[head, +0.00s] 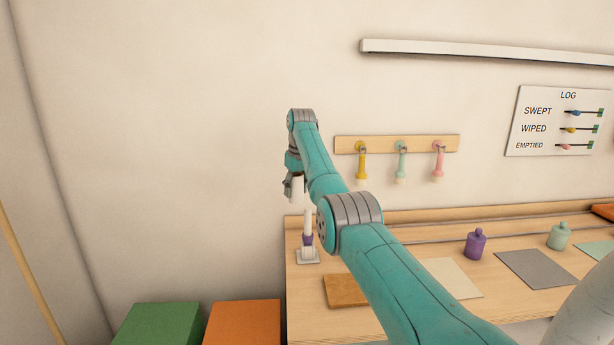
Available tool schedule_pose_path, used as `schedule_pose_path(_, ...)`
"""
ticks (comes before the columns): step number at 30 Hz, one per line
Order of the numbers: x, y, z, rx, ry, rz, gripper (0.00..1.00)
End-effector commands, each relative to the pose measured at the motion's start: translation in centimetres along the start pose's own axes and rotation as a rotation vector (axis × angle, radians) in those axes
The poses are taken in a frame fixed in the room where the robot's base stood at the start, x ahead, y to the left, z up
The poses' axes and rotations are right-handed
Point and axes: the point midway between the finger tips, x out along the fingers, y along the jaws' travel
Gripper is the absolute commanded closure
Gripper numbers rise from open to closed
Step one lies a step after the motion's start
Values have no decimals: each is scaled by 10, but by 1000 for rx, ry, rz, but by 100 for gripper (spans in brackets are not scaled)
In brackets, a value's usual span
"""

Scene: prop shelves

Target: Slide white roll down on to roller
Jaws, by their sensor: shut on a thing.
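My gripper (292,190) is at the far left of the workbench, raised above its surface. It is shut on a pale thing at its fingers, which I take to be the white roll (298,187); it is small and partly hidden by the fingers. Just below and slightly right stands an upright roller (307,222), a slim white post with a purple collar (307,240) on a light grey square base (307,257). My arm passes close to its right side. I cannot tell whether the roll is around the post's top or apart from it.
The wooden bench (300,285) carries a brown board (344,291), a cream mat (452,278), a grey mat (537,269), a purple bottle (475,244) and a mint bottle (559,236). A peg rail (398,144) holds three coloured hanging items. Green (157,325) and orange (243,322) boxes stand left.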

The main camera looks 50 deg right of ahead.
Motion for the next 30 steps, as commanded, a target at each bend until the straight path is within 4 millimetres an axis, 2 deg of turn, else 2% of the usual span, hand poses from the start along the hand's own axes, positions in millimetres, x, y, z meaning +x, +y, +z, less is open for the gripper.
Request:
schedule_pose_path(1,-15,11,2,8,1,1,81)
schedule_pose_path(3,-28,22,5,13,1,2,81)
schedule_pose_path(6,-40,30,8,16,1,3,81)
schedule_pose_path(9,-44,34,9,19,0,3,81)
schedule_pose_path(14,-38,34,10,19,0,3,81)
schedule_pose_path(30,-2,34,16,19,0,2,81)
